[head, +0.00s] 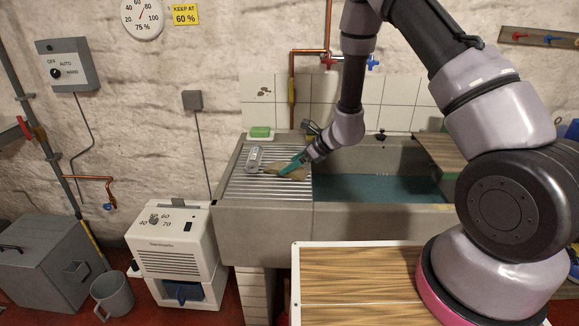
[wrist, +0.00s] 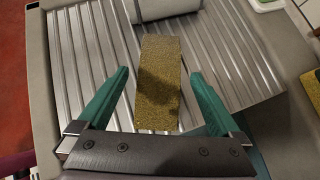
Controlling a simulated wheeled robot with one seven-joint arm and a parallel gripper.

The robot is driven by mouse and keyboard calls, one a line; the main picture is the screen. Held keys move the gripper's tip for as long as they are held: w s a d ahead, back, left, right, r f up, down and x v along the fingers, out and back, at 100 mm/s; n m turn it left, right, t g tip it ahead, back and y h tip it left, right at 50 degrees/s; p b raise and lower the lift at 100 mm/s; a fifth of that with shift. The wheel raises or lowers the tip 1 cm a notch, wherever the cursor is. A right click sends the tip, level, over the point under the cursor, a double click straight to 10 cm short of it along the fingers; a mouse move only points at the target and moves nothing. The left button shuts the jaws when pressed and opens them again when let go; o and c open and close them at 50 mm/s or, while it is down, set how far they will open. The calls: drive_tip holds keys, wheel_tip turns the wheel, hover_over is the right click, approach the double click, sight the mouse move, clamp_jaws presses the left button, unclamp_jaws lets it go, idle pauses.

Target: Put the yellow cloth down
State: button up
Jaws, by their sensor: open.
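The yellow cloth (wrist: 160,95) shows in the wrist view as a flat, speckled golden strip over the ribbed metal drainer (wrist: 95,55). In the head view the cloth (head: 298,174) is a small brownish patch on the drainer (head: 250,187), left of the basin. My gripper (wrist: 160,75) has its two teal fingers apart, one on each side of the cloth, with a visible gap on both sides. The gripper also shows in the head view (head: 291,164), low over the drainer.
A grey cylinder (head: 254,159) lies on the drainer just beyond the cloth. The stone basin (head: 380,188) right of the drainer holds water. A wooden board (head: 440,147) spans its right end.

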drive_tip(key=v, duration=1)
drive_tip(key=s+d+r+n, duration=0.2)
drive_tip(key=s+r+n, duration=0.25)
drive_tip(key=r, duration=0.65)
drive_tip(key=s+d+r+n, duration=0.1)
drive_tip(key=s+r+n, duration=0.35)
drive_tip(key=r, duration=0.55)
drive_tip(key=s+d+r+n+t+h, duration=0.3)
drive_tip(key=s+d+r+n+h, duration=0.3)
drive_tip(key=s+d+r+n, duration=0.3)
drive_tip(key=s+d+r, duration=0.4)
drive_tip(key=s+d, duration=0.1)
drive_tip(key=shift+s+d+n+h, duration=0.3)
drive_tip(key=shift+s+d+n, duration=0.1)
